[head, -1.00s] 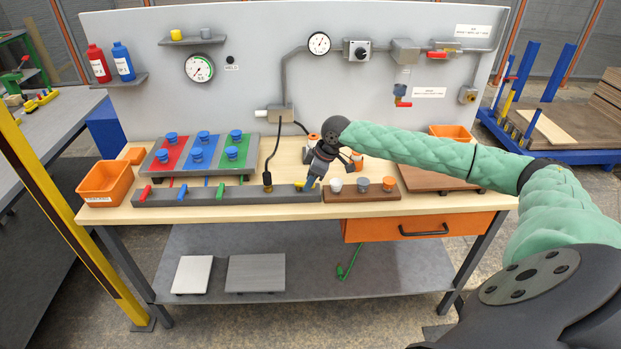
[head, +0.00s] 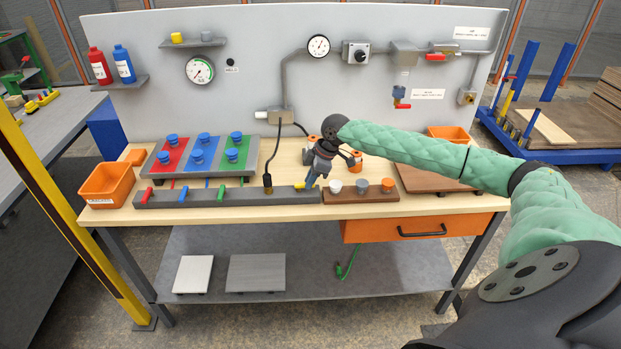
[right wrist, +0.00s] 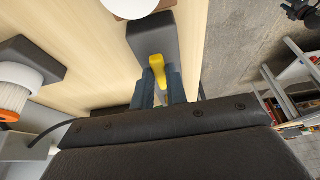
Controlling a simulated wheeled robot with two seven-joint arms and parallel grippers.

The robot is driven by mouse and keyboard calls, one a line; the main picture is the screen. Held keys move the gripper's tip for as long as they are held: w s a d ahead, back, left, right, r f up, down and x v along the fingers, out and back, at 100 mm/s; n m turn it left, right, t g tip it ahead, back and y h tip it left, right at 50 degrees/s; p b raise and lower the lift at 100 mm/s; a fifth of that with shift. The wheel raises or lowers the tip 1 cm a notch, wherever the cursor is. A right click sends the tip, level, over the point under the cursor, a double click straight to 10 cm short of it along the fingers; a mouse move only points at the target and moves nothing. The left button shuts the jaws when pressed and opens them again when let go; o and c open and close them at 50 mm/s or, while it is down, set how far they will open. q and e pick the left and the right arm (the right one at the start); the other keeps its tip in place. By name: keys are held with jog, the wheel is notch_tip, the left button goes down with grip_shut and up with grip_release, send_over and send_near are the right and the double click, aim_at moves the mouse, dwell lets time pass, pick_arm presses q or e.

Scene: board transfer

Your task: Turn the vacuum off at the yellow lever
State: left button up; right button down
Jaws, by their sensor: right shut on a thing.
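The yellow lever (head: 299,186) sits at the right end of the grey manifold bar (head: 225,196) on the bench's front edge. Red (head: 146,193), blue (head: 183,194) and green (head: 220,191) levers stand along the same bar. My right gripper (head: 311,185) reaches down onto the bar's right end, shut on the yellow lever. In the right wrist view the yellow lever (right wrist: 158,70) lies between the two dark fingers (right wrist: 161,92). Part of the lever is hidden by the fingers in the head view. My left gripper is not in view.
A brown block (head: 345,196) with white, grey and orange caps stands just right of the gripper. Red, blue and green panels with blue knobs lie behind the bar. A black hose (head: 268,160) rises from it. An orange bin (head: 107,184) is at the left.

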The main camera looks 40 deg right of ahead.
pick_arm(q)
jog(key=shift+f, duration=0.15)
pick_arm(e)
jog(key=c, duration=1.4)
grip_release()
jog(key=shift+d, duration=0.1)
